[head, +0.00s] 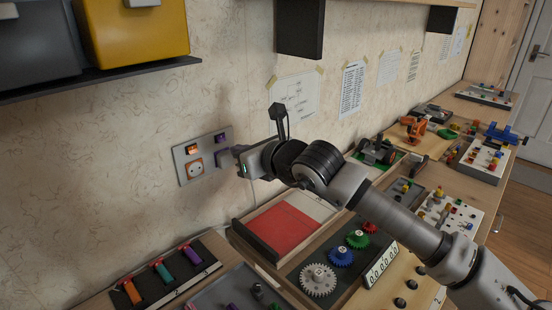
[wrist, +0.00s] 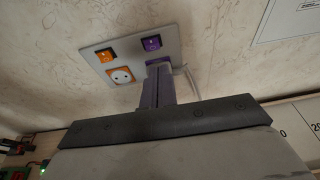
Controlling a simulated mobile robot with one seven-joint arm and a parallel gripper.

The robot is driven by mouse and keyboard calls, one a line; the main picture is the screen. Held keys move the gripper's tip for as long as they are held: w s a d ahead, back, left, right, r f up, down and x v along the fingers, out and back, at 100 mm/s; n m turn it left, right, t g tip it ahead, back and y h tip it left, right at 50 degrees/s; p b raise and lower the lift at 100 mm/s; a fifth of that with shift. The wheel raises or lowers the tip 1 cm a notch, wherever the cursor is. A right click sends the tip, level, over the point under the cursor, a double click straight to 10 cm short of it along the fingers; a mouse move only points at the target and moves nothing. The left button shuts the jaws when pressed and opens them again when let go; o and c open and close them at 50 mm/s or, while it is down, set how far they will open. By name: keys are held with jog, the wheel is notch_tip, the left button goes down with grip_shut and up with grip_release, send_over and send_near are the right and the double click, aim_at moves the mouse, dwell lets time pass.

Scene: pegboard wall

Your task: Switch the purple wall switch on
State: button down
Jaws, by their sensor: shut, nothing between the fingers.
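The purple wall switch (head: 220,138) is at the top right of a grey wall plate (head: 180,166). It also shows in the wrist view (wrist: 151,43), uncovered, just beyond my fingertips. It looks dark; its rocker position is too small to tell. My gripper (head: 229,156) is shut and empty, its fingers pointing at the plate from the right. In the wrist view the closed fingertips (wrist: 159,68) are just below the purple switch and hide much of the purple-edged area there. I cannot tell whether they touch the plate.
An orange switch (head: 191,150), which looks lit, and an orange-rimmed socket (head: 195,167) share the plate. A pale cable (wrist: 190,82) runs beside my fingers. Below are a red-and-white panel (head: 287,228) and a gear board (head: 318,279). A shelf (head: 110,74) juts out at upper left.

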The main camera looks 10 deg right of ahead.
jog(key=r+b+v, duration=0.1)
jog(key=r+v, duration=0.1)
jog(key=v, duration=0.8)
jog(key=shift+w+r, duration=0.15)
jog(key=shift+w, duration=0.1)
jog(key=shift+a+r, duration=0.1)
jog(key=shift+a, duration=0.05)
